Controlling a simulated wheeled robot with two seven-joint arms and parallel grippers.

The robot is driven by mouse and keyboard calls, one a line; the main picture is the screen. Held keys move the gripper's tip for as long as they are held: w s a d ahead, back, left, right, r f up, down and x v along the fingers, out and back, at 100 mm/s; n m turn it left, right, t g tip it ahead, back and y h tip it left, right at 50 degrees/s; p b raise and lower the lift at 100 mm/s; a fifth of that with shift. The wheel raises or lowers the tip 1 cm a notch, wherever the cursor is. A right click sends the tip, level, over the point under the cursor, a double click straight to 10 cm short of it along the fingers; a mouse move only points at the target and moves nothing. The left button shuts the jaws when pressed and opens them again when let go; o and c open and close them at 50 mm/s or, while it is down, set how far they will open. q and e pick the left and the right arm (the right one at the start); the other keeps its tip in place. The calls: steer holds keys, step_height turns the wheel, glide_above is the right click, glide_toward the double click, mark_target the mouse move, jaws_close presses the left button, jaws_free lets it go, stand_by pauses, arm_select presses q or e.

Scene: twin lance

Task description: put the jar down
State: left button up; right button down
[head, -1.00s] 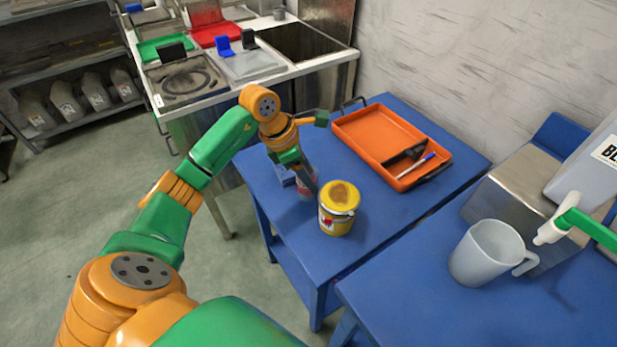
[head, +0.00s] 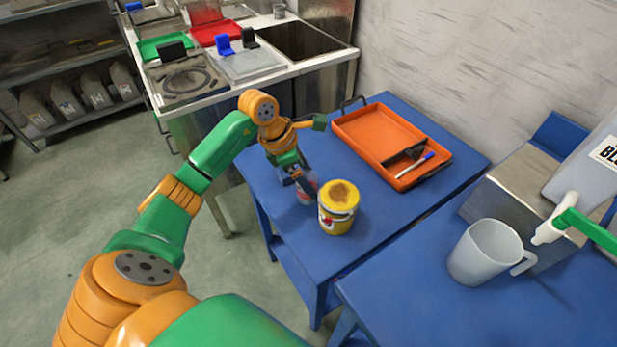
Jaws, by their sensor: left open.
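A small, clear-looking jar with a reddish tint (head: 306,191) stands on the blue table (head: 262,187), just left of and behind a yellow tin. My left gripper (head: 303,183) is open at the jar, reaching down from above and behind it. The fingers partly hide the jar, and I cannot tell whether they touch it. My right gripper is not in view.
The yellow tin (head: 338,208) stands close to the jar. An orange tray (head: 362,132) holding a black tool and a pen lies behind to the right. A grey jug (head: 484,252) stands on the nearer blue table (head: 420,310). The table's front left is clear.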

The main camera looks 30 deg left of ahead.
arm_select(q)
steer(key=v, duration=1.1)
steer(key=shift+s, duration=0.1)
